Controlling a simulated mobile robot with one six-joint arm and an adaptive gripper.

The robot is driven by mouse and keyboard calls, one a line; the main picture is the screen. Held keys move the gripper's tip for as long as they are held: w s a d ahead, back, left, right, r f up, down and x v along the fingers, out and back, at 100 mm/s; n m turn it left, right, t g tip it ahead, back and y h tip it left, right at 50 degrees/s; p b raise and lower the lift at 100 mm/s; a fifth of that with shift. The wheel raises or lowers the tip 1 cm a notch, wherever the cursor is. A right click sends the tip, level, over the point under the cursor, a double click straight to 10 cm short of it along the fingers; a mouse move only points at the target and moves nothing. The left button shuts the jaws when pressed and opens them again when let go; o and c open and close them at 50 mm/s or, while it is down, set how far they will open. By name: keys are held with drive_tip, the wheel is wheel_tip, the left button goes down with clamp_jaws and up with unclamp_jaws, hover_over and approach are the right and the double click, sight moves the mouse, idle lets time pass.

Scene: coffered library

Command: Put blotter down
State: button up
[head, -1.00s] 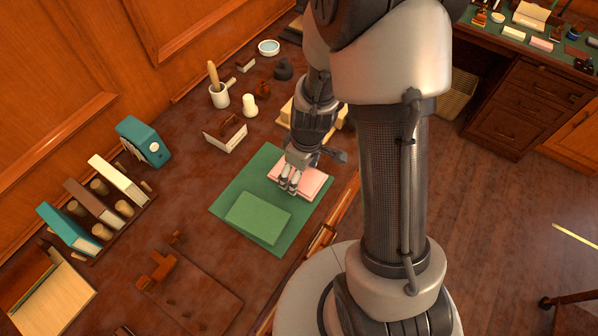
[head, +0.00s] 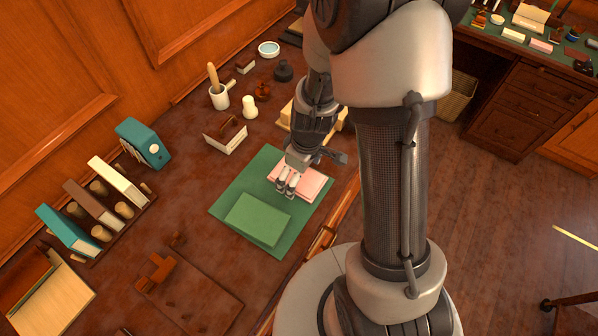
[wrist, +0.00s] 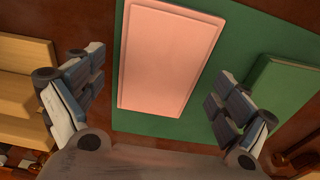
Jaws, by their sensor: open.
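A pink rectangular pad (head: 313,182), which looks like the blotter, lies flat on the right part of a green mat (head: 232,185) on the desk. In the wrist view the pink pad (wrist: 168,58) lies between my spread fingers, with green mat (wrist: 225,72) around it. My gripper (head: 287,187) is over the pad and holds nothing; in the wrist view its fingers (wrist: 155,103) are wide apart. My gripper hides part of the pad in the head view. Whether the fingertips touch the pad or mat is hard to tell.
A green book-like block (head: 257,219) lies on the mat's near part. A pale yellow stack (head: 290,122) stands beyond my gripper. A letter holder (head: 225,140), a mortar (head: 219,97) and upright books (head: 115,180) are farther left. The mat's left part is bare.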

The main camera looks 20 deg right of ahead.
wheel_tip(320, 180, up, 12)
drive_tip(key=s+p, duration=0.1)
drive_tip(key=p, duration=0.4)
wheel_tip(320, 180, up, 12)
drive_tip(key=m+t, duration=0.2)
drive_tip(key=m, duration=0.1)
hover_over(303, 180)
drive_tip(key=s+a, duration=0.2)
drive_tip(key=s, duration=0.3)
drive_tip(key=s+r+m+t, duration=0.1)
drive_tip(key=s+r+m, duration=0.3)
drive_tip(key=s+r, duration=0.3)
drive_tip(key=shift+s+a+r+h, duration=0.2)
drive_tip(key=shift+s+a+h, duration=0.2)
drive_tip(key=shift+s, duration=0.85)
